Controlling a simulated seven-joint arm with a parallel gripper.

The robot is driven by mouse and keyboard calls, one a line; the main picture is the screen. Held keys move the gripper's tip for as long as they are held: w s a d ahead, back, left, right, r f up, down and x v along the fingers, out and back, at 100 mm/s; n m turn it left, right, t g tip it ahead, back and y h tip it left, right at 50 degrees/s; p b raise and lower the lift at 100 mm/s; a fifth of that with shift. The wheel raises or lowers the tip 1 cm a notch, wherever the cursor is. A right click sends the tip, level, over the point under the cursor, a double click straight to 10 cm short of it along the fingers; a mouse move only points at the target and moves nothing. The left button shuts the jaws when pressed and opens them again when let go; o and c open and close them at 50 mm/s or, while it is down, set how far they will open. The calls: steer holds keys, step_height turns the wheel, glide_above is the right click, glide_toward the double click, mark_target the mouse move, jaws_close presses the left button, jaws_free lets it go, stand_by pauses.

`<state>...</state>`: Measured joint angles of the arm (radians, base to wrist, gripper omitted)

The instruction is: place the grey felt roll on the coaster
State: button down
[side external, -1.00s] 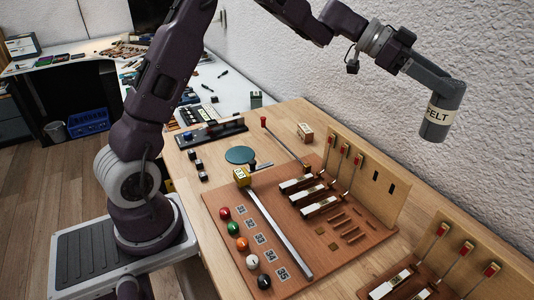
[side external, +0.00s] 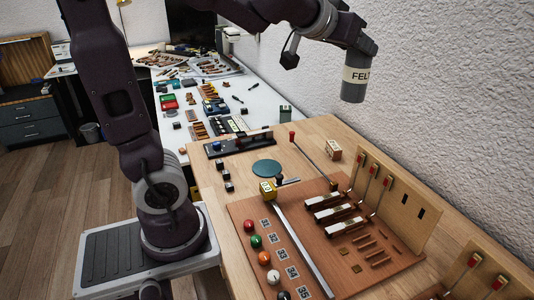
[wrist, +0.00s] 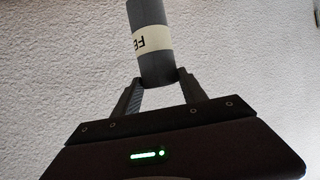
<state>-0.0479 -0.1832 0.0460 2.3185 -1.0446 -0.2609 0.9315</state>
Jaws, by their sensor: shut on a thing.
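The grey felt roll (side external: 355,76) is a grey cylinder with a cream band lettered FELT. It hangs high above the bench at upper right in the side external view, and it also shows in the wrist view (wrist: 150,42). My gripper (wrist: 153,82) is shut on one end of the roll; in the side external view the fingers are hard to make out. The coaster (side external: 267,168) is a flat dark teal disc on the wooden bench, with nothing on it. The roll is well above it and to its right in the picture.
A textured wall rises at right.

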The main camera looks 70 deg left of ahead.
steer(key=a+f+n+g+y, duration=0.7)
steer(key=a+f, duration=0.4)
steer(key=f, duration=0.3)
steer(key=s+a+f+n+g+y, duration=0.2)
steer(key=s+a+f+n+g, duration=0.35)
steer(key=s+n, duration=0.35)
step_height(320, 180, down, 10)
steer(key=s+a, duration=0.1)
steer(key=shift+s+r+m+g, duration=0.15)
steer(key=shift+s+m+g, duration=0.1)
steer(key=shift+m+g, duration=0.2)
steer(key=c, duration=0.6)
jaws_free()
steer(key=shift+c, duration=0.2)
